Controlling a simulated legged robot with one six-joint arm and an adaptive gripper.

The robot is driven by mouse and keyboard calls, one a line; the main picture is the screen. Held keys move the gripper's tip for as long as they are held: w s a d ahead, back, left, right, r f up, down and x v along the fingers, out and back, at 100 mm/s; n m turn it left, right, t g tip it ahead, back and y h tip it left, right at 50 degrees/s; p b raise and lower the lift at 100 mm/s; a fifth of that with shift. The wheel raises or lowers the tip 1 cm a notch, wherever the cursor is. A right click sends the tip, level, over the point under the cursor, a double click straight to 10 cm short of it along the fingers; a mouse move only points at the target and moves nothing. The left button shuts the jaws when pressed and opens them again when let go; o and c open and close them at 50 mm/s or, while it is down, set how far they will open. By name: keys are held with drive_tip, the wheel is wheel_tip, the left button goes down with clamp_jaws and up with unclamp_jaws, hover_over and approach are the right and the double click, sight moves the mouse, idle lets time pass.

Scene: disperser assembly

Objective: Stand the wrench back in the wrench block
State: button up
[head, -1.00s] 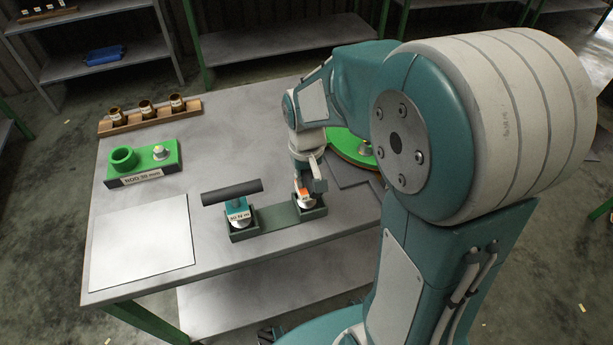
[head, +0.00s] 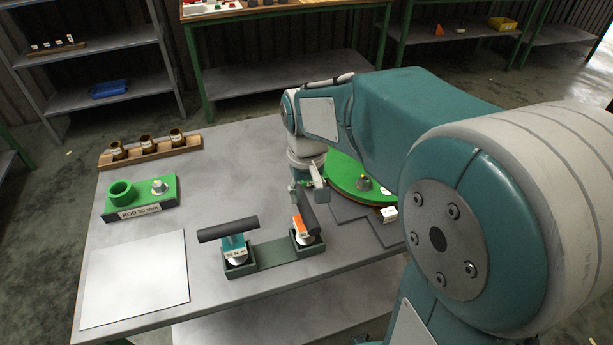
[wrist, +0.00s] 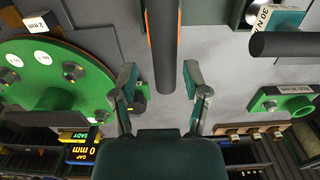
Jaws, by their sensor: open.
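The dark green wrench block (head: 272,255) sits near the table's front edge, with a socket at each end. A wrench with an orange body (head: 301,226) and a black bar handle stands in the right socket, and looks seated. A teal wrench (head: 234,245) marked 30 N m, with a black crossbar, stands in the left socket. My gripper (head: 309,186) is just behind the orange wrench's handle. In the wrist view my open fingers (wrist: 160,77) lie either side of the end of the black handle (wrist: 164,45). Contact cannot be told.
A green round table (head: 345,172) stands behind at right, close to my gripper. A green block (head: 140,199) with a ring and a wooden rack (head: 150,154) of brass cups are at left. A pale plate (head: 135,278) lies front left. The table's middle is clear.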

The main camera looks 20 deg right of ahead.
wheel_tip(320, 180, up, 4)
drive_tip(key=shift+r, duration=0.2)
drive_tip(key=shift+s+r, duration=0.1)
drive_tip(key=shift+r, duration=0.35)
drive_tip(key=s+r+t, duration=0.2)
drive_tip(key=s+t, duration=0.3)
drive_tip(key=s, duration=0.9)
drive_tip(key=shift+t, duration=0.3)
drive_tip(key=shift+r, duration=0.1)
